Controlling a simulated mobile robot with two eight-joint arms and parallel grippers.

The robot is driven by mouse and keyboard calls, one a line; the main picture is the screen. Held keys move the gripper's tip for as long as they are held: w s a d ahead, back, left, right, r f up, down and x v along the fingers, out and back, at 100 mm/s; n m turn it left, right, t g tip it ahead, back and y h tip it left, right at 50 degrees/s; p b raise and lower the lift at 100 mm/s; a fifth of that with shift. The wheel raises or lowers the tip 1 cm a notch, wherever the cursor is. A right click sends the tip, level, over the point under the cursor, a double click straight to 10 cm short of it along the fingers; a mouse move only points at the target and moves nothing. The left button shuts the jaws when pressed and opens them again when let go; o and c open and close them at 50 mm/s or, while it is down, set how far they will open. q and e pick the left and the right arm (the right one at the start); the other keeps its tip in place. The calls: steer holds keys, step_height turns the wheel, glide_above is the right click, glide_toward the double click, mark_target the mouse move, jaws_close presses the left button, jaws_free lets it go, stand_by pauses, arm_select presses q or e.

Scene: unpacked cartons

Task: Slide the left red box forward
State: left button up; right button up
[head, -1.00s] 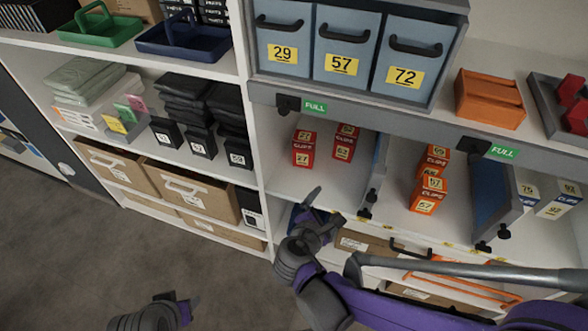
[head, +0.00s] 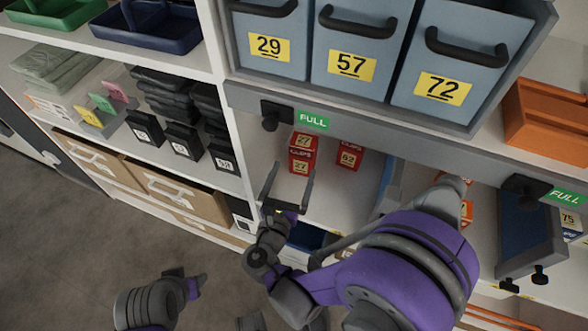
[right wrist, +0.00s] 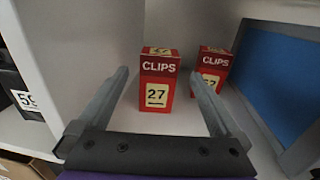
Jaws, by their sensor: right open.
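The left red box (head: 300,154), marked CLIPS and 27, stands upright on the white shelf. It also shows in the right wrist view (right wrist: 157,92). A second red box (head: 349,155) stands to its right, and the right wrist view shows it partly hidden by a finger (right wrist: 213,68). My right gripper (head: 292,172) is open and empty in front of the left red box. In the right wrist view its fingers (right wrist: 159,76) point toward the box, one on each side of it in the picture. My left gripper (head: 188,283) hangs low over the floor, its jaws unclear.
A blue divider (head: 388,187) stands right of the red boxes, and a white side wall (right wrist: 80,45) is on the left. Blue bins (head: 350,45) sit above, with a green FULL tag (head: 311,120) on the shelf edge. Orange boxes (head: 466,208) are partly behind my arm.

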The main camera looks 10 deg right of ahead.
mark_target(301, 151)
steer(key=x, duration=1)
steer(key=shift+w+d, duration=0.25)
steer(key=shift+w, duration=0.1)
steer(key=c, duration=1.4)
